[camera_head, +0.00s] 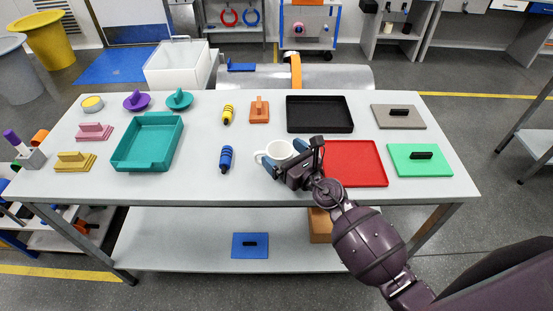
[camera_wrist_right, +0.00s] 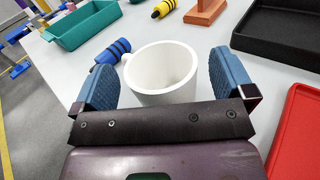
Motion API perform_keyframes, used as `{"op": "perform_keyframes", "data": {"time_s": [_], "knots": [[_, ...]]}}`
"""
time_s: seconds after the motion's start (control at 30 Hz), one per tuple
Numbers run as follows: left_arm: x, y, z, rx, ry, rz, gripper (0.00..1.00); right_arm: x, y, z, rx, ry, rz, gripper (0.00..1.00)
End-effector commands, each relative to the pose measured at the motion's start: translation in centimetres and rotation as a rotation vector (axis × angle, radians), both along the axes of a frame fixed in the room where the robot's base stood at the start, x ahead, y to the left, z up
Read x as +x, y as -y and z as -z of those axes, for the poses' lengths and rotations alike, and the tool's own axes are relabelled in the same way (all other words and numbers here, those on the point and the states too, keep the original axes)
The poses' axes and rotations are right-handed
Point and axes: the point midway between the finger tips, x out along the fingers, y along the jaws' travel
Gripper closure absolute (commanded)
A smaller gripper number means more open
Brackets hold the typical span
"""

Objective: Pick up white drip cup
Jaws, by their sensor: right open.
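The white drip cup (camera_head: 279,150) stands upright on the table near the middle of its front half, with its handle toward the left. In the right wrist view the cup (camera_wrist_right: 160,75) sits between the two blue fingers and its empty inside shows. My right gripper (camera_head: 286,166) is open around the cup, one finger on each side. In the right wrist view the gripper (camera_wrist_right: 163,85) has a gap beside the cup on both sides. The cup's lower part is hidden behind the gripper's dark crossbar. My left gripper is not in view.
A red tray (camera_head: 354,181) lies close right of my right gripper, with a black tray (camera_head: 320,128) behind it. A blue striped cylinder (camera_head: 226,159) is left of the cup. A teal tray (camera_head: 166,124) stands farther left. Bare table lies in front of the blue cylinder.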

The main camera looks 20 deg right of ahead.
Motion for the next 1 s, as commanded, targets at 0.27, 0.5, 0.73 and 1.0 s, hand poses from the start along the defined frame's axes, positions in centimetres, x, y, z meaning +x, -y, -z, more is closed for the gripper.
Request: {"op": "perform_keyframes", "data": {"time_s": [0.27,0.5,0.73,1.0], "knots": [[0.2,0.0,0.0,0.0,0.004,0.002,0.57,1.9,-0.8,0.0,0.002,-0.001,0.0,0.0],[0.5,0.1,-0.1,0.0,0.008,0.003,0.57,1.8,-0.8,0.0,0.001,0.0,0.0,0.08],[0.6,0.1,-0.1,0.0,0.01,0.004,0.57,1.8,-0.8,0.0,0.001,0.0,0.0,0.43],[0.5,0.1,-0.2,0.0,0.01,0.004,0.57,1.8,-0.8,-0.1,0.001,0.0,0.0,0.49]]}}
